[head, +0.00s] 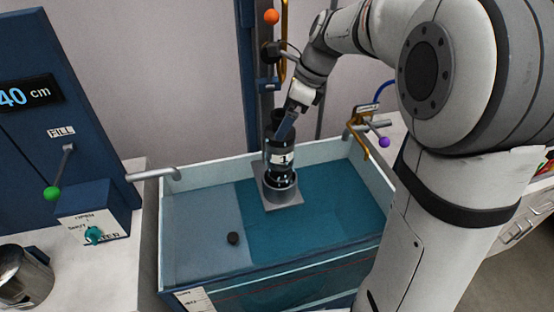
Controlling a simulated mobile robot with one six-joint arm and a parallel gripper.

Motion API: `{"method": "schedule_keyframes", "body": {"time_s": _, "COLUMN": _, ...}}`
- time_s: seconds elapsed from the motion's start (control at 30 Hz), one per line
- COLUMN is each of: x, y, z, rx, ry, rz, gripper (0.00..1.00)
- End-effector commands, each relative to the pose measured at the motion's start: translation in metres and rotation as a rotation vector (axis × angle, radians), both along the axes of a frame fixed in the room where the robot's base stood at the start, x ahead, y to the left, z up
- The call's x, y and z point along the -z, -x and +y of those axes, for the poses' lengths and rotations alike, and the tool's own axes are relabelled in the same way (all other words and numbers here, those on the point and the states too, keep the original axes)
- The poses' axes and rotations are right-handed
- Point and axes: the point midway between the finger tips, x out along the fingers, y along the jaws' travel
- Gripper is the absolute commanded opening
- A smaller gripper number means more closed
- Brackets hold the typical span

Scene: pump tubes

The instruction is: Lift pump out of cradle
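The pump (281,160) is a dark upright cylinder with a pale label band, standing over the tank. Its lower end sits in the grey ring-shaped cradle (282,192), which has a square grey base plate in the tank. My gripper (286,128) comes down from the upper right and is at the pump's dark top end. One dark finger shows against the pump's upper right side. The other finger is hidden or blends with the pump, so I cannot tell whether the grip is closed on it.
The tank (178,178) holds blue-green water. A spout (153,175) reaches over its left rim, and a brass pipe with a purple-knobbed lever (384,141) stands at the right rim. A dark blue post (257,70) rises behind. A metal cup (25,275) stands at the left.

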Motion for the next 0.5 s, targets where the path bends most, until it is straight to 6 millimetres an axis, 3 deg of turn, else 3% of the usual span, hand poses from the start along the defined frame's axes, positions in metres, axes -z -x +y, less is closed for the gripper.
{"method": "schedule_keyframes", "body": {"time_s": 0.3, "x": 0.041, "y": -0.01, "z": 0.013, "rx": -0.001, "ry": 0.0, "rz": 0.003, "gripper": 0.96}}
{"method": "schedule_keyframes", "body": {"time_s": 0.5, "x": 0.047, "y": -0.011, "z": 0.015, "rx": 0.0, "ry": 0.002, "rz": -0.002, "gripper": 0.96}}
